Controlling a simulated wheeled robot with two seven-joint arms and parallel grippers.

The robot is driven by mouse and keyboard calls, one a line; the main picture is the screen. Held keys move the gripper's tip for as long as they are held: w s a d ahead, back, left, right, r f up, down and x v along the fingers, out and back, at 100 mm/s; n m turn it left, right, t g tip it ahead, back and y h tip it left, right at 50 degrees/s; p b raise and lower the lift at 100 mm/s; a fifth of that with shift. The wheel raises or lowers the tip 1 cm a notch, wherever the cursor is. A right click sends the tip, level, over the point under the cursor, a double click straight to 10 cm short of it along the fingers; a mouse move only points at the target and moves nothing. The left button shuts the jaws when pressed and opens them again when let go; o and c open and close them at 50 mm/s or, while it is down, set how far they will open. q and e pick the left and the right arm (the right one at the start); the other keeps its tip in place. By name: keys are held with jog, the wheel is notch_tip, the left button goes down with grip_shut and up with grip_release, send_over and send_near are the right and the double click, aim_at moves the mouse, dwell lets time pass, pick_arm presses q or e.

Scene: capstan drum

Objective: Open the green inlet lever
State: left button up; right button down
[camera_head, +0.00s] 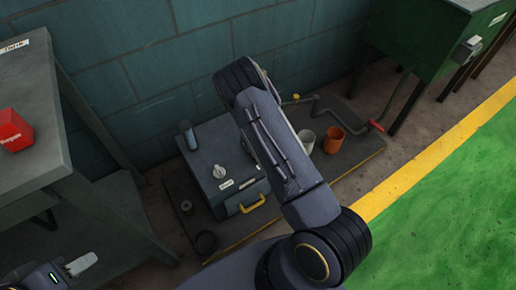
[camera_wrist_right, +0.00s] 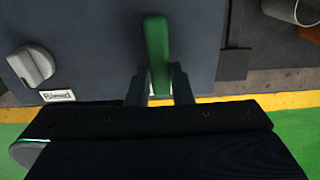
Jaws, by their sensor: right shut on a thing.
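The green inlet lever (camera_wrist_right: 156,45) stands out in the right wrist view, in front of the dark grey box. My right gripper (camera_wrist_right: 159,78) has one finger on each side of the lever's lower part and is shut on it. In the head view my right arm covers the lever and the right gripper. The grey box (camera_head: 211,145) shows there to the left of my arm, with a pale knob (camera_head: 219,171) on top and a yellow handle (camera_head: 252,203) on its front. My left gripper (camera_head: 72,268) is at the bottom left corner, partly cut off; its jaw opening is unclear.
A grey bench (camera_head: 40,85) with a red box (camera_head: 14,130) stands left. A white cup (camera_head: 306,140), an orange cup (camera_head: 333,138) and a red-ended crank (camera_head: 376,126) are right of my arm. A green cabinet (camera_head: 420,40) stands behind. Green floor at right is clear.

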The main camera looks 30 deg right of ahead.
dwell(0.5)
jog(key=c, duration=1.3)
grip_release()
notch_tip(320, 180, up, 8)
jog(key=p, duration=0.2)
jog(key=shift+f+p, duration=0.1)
jog(key=shift+p, duration=0.25)
